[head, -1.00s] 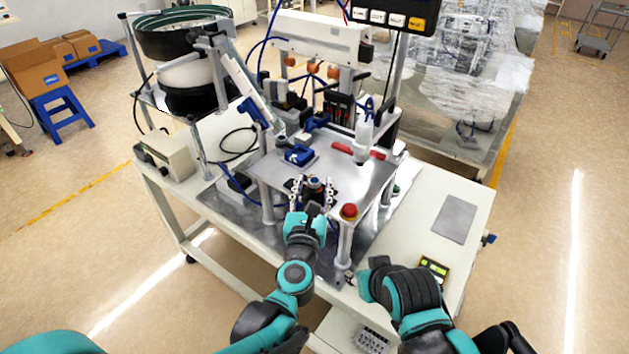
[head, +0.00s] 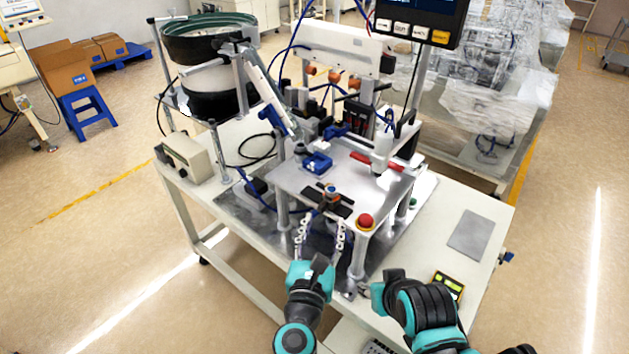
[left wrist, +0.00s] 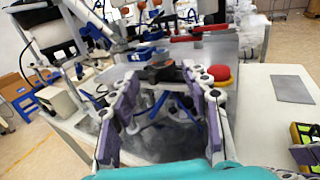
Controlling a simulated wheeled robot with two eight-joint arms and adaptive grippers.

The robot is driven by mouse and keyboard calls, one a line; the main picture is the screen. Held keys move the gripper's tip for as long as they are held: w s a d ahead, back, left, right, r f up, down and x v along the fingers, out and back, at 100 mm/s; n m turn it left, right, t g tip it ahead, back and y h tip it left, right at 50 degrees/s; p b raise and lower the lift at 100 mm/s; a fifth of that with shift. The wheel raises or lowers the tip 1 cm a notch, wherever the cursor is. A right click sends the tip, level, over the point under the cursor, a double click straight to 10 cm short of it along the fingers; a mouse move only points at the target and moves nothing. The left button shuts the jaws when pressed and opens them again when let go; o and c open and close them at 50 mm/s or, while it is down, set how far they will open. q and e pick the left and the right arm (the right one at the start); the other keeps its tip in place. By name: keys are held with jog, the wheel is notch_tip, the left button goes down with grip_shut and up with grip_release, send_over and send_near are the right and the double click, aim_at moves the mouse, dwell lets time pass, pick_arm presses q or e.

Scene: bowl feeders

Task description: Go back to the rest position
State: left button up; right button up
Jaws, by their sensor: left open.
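My left gripper (head: 320,240) is open and empty in the head view. Its fingers point at the front edge of the raised metal plate (head: 335,168) of the bowl-feeder machine. In the left wrist view its two fingers (left wrist: 165,112) are spread wide.
A red emergency button (head: 366,222) stands on the plate's front right corner, close to my left gripper. The bowl feeder (head: 210,45) is at the back left. A grey pad (head: 471,234) and a yellow-black device (head: 448,286) lie on the table's right side, with clear surface between.

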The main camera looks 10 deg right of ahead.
pick_arm(q)
notch_tip(320, 180, up, 4)
jog(key=a+m+h, duration=0.1)
jog(key=m+h, duration=0.2)
jog(key=m, duration=0.8)
jog(key=s+a+f+m+g+y, duration=0.4)
jog(key=a+f+m, duration=0.3)
jog(key=a+m, duration=0.3)
jog(key=s+a+f+m+g+y, duration=0.4)
jog(key=a+m, duration=0.7)
jog(key=a, duration=0.3)
notch_tip(320, 180, down, 3)
jog(key=shift+s+r+m+g, duration=0.15)
jog(key=shift+s+m+g, duration=0.15)
jog(key=shift+s+g, duration=0.7)
